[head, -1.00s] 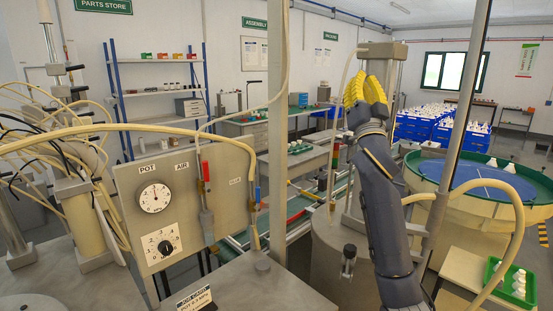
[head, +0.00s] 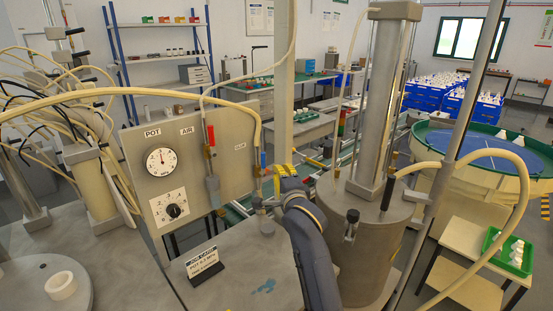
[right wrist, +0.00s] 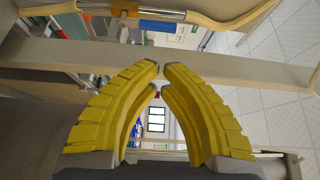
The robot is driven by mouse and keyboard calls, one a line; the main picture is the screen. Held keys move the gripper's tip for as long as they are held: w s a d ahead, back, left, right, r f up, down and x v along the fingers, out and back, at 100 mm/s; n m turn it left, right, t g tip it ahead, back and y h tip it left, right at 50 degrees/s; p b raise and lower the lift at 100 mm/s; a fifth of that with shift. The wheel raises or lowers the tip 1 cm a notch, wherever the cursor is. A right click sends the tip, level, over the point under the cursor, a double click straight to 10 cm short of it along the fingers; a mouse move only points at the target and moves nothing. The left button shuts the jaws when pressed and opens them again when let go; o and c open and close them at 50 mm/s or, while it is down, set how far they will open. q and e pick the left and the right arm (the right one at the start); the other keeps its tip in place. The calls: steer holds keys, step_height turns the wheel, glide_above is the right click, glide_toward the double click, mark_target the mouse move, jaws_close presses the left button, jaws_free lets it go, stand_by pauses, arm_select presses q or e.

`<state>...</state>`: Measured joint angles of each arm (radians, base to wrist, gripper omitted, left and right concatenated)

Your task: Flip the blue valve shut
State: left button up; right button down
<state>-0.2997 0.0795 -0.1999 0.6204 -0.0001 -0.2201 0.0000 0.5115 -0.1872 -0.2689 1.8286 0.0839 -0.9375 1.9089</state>
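The blue valve handle (head: 263,160) stands upright on the hose line at the right edge of the grey panel (head: 232,172). In the right wrist view the blue handle (right wrist: 162,27) lies along the pipe, beside a brass fitting (right wrist: 125,8). My right gripper (head: 284,170) is just right of the blue valve and slightly lower in the head view, partly hidden by its own arm. Its yellow fingertips (right wrist: 161,68) nearly meet with nothing between them, apart from the blue handle.
A red valve handle (head: 211,135) is on the panel's left line, near a gauge (head: 162,161) and a dial (head: 173,210). A job card (head: 202,264) stands on the bench. A large grey cylinder (head: 365,225) with a column is right of my arm. Hoses loop overhead.

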mark_target(263, 160)
steer(key=shift+w, duration=0.1)
steer(key=x, duration=0.9)
steer(key=shift+w, duration=0.4)
stand_by(0.5)
